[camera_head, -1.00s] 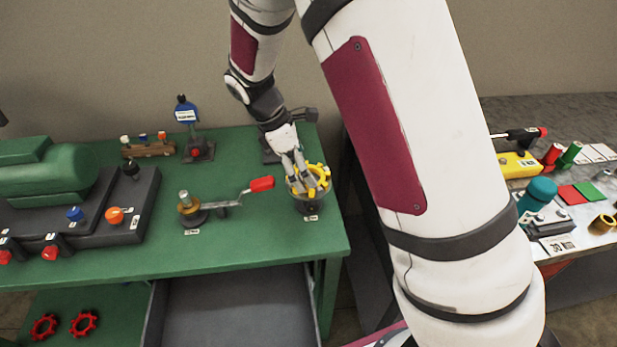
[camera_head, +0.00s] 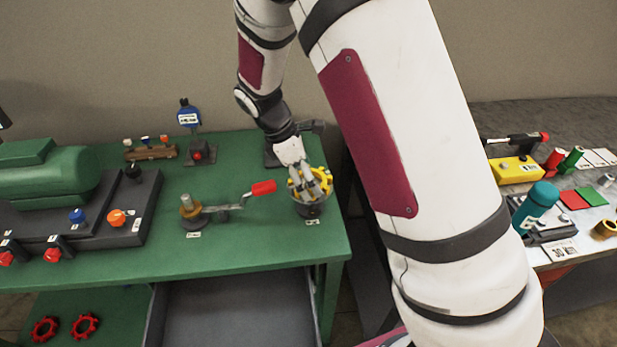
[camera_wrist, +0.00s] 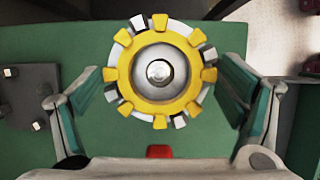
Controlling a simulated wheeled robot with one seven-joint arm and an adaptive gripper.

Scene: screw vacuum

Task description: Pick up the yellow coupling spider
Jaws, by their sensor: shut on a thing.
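The yellow coupling spider (camera_head: 325,182) is a toothed ring at the right end of the green bench, on a dark round coupling hub (camera_head: 312,209). In the wrist view the yellow spider (camera_wrist: 160,104) surrounds a grey dome with a bright bolt head, and pale metal teeth show between its yellow lobes. My gripper (camera_head: 314,188) is down at the spider and partly hides it in the head view.
A crank with a red handle (camera_head: 264,188) lies left of the hub. A dark stand (camera_head: 278,157) is close behind my gripper. A blue gauge (camera_head: 189,117), a green motor (camera_head: 50,175) and red toothed rings (camera_head: 84,326) are farther left. A second table with parts is at right.

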